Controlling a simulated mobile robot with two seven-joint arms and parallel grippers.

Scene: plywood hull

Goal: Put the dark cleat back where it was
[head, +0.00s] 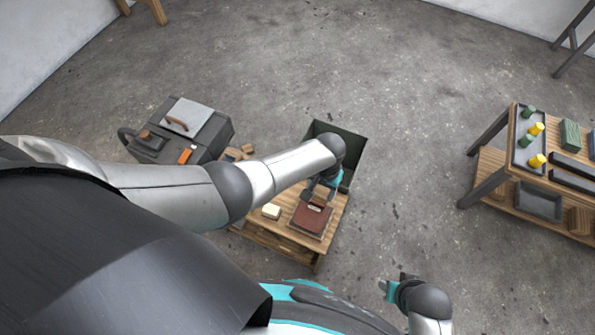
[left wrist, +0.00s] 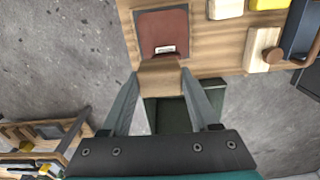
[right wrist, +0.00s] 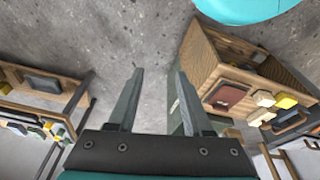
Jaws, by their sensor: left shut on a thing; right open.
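My left gripper (head: 318,188) is shut on a brown wooden block, which looks like the dark cleat. In the left wrist view the block (left wrist: 160,78) sits between the fingertips. It overlaps the near edge of a reddish-brown panel (left wrist: 164,30) with a small white label; I cannot tell if they touch. The panel (head: 311,218) lies on the wooden workbench (head: 283,243). My right gripper (right wrist: 158,78) is open and empty, over the floor away from the bench. In the head view it (head: 390,290) shows at the lower right.
A dark green bin (head: 352,146) stands beyond the bench. A pale block (head: 271,211) lies left of the panel. A dark grey cabinet (head: 212,135) stands at the left. A wooden rack (head: 492,170) with green and yellow pieces stands at the right. The floor between is clear.

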